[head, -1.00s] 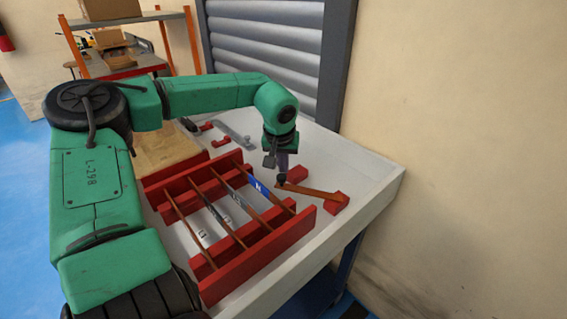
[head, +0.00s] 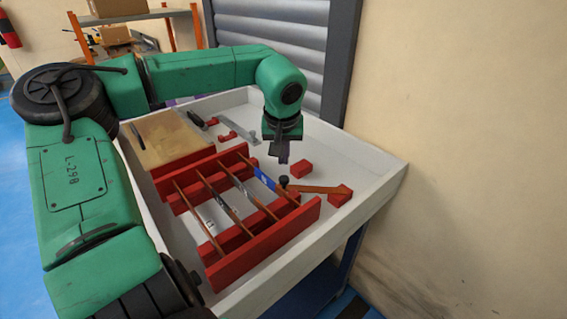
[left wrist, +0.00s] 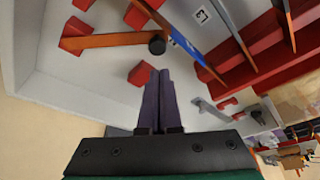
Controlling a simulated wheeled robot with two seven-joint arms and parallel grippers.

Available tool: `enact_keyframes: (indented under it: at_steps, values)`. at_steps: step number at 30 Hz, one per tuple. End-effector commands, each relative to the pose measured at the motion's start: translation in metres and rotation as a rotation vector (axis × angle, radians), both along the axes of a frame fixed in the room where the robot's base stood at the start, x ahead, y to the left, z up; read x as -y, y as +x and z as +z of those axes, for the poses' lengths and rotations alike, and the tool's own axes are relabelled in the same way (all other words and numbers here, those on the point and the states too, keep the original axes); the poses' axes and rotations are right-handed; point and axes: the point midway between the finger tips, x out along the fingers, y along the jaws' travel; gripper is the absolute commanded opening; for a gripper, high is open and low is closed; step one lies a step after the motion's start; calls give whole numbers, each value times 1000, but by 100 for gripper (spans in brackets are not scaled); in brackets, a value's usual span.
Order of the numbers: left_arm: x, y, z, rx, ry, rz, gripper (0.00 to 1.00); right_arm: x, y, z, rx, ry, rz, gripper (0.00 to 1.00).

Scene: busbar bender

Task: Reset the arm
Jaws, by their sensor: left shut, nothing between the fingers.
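My left gripper (head: 283,158) hangs over the white tray table with its dark fingers together and nothing between them. In the left wrist view its fingers (left wrist: 160,78) touch each other in front of the black mount. The copper-coloured arm (head: 318,189) lies across near the right side of the tray, with a black knob (head: 284,181) at its left end. In the left wrist view the copper arm (left wrist: 105,41) and knob (left wrist: 157,45) lie beyond the fingertips, apart from them. A red block (head: 340,196) sits at the arm's other end. My right gripper is not in view.
A red rack (head: 262,243) holds several thin bars left of the copper arm. A loose red block (head: 302,169) sits beside it. A wooden board (head: 170,138) and grey tool (head: 238,128) lie behind. The tray's raised rim (head: 372,205) borders the right, near a wall.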

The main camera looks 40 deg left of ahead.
Motion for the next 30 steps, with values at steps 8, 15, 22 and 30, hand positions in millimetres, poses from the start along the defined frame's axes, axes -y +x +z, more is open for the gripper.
enact_keyframes:
  at_steps: [8, 15, 22, 30]
  values:
    - [17, -18, 71, -1, 1, -1, 0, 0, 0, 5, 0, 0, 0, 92]
    - [21, -22, 84, -3, -1, -1, 0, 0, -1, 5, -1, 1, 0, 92]
    - [21, -22, 96, -2, -2, 0, 0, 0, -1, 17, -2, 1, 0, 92]
    - [20, -22, 204, -2, -2, -1, 0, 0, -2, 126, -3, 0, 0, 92]
